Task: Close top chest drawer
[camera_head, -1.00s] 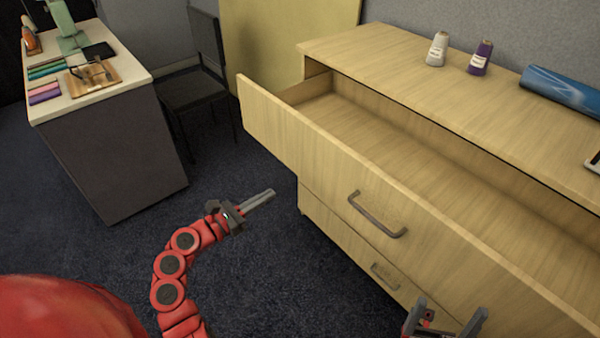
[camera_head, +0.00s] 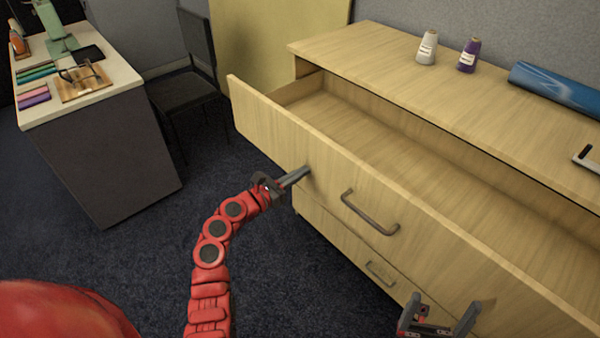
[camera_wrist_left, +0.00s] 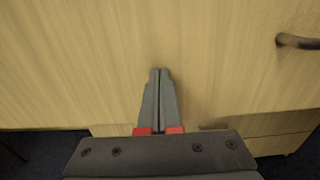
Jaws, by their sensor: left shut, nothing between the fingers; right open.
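The wooden chest (camera_head: 400,75) stands at the right with its top drawer (camera_head: 270,130) pulled far out and empty where I see inside. The drawer front has a dark bar handle (camera_head: 369,214); part of it shows in the left wrist view (camera_wrist_left: 298,41). My left gripper (camera_head: 305,173) is shut and empty, its tips at the drawer front, left of the handle. In the left wrist view its fingers (camera_wrist_left: 160,72) point at the wooden front; I cannot tell for sure whether they touch. My right gripper (camera_head: 440,308) is open and empty, low in front of the chest.
A lower drawer with a handle (camera_head: 380,273) is shut. On the chest top stand a white spool (camera_head: 427,48), a purple spool (camera_head: 469,56) and a blue roll (camera_head: 556,88). A desk (camera_head: 110,130) and dark chair (camera_head: 190,85) stand left. Carpet between is clear.

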